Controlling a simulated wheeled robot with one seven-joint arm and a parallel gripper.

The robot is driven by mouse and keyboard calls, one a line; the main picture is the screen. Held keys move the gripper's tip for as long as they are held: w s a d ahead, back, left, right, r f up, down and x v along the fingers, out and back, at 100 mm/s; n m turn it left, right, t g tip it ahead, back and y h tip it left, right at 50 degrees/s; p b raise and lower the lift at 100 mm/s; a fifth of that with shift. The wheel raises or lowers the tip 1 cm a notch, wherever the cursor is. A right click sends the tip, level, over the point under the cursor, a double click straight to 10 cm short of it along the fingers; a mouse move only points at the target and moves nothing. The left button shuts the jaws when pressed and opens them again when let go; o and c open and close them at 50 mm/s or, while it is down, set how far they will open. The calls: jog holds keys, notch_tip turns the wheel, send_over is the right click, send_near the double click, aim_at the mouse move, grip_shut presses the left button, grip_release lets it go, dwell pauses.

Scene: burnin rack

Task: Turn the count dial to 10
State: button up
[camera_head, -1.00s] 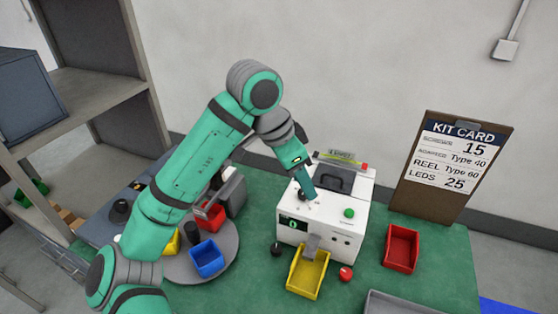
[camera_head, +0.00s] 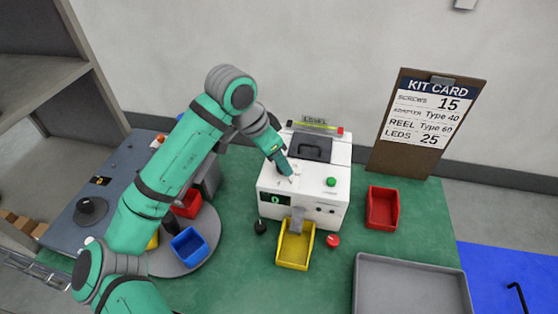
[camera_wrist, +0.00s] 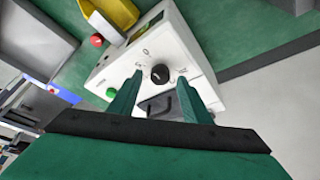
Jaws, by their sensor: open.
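The white counting machine (camera_head: 330,205) stands on the green table, with a small dark display (camera_head: 275,198) that reads 0. In the head view my gripper (camera_head: 290,178) is over the machine's top left part and hides the dial. A green button (camera_head: 331,182) is to its right.
A yellow bin (camera_head: 295,248) stands under the chute, between a black knob (camera_head: 260,227) and a red button (camera_head: 333,241). A red bin (camera_head: 382,208) and grey tray (camera_head: 412,288) are right. The kit card (camera_head: 428,120) stands behind. A turntable with a blue bin (camera_head: 188,247) is left.

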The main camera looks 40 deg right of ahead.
jog(key=shift+d+f, duration=0.2)
jog(key=shift+f, duration=0.4)
jog(key=c, duration=1)
